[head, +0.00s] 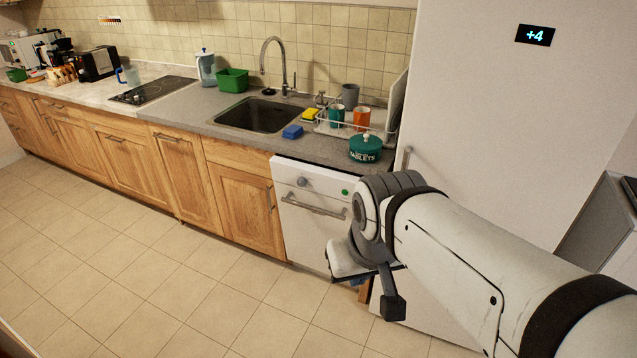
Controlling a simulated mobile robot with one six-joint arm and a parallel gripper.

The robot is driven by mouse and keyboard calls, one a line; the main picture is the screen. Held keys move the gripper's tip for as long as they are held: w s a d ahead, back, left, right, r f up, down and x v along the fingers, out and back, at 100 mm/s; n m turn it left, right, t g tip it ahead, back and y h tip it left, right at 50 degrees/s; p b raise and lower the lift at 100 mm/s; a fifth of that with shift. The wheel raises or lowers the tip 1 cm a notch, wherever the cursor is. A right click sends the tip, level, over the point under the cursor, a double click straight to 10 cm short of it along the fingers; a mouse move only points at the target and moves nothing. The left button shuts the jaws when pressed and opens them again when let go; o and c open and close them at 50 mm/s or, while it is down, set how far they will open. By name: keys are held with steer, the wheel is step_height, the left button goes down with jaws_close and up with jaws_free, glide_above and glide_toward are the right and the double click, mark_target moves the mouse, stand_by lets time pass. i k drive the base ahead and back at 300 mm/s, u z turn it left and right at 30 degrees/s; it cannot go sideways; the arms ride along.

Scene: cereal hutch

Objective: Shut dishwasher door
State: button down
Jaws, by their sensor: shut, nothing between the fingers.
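The dishwasher is the white unit under the counter, right of the wooden cabinets. Its white door (303,238) stands upright or nearly so, with a bar handle, a round knob and a green spot near its top. A dark line runs between the door's top and the counter. I cannot tell whether the door is flush. My gripper (392,305) is shut and empty, low in front of the dishwasher's right side. My wrist and arm hide the door's right part. I cannot tell whether the gripper touches the door.
Wooden cabinets (243,205) run to the left. A tall white fridge-like unit (480,110) stands to the right. A green tablets pot (366,151) sits on the counter above the dishwasher, near the sink (258,115). The tiled floor (150,270) is clear at left.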

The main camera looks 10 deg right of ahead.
mark_target(313, 214)
steer(key=i, duration=0.85)
steer(key=z, duration=0.05)
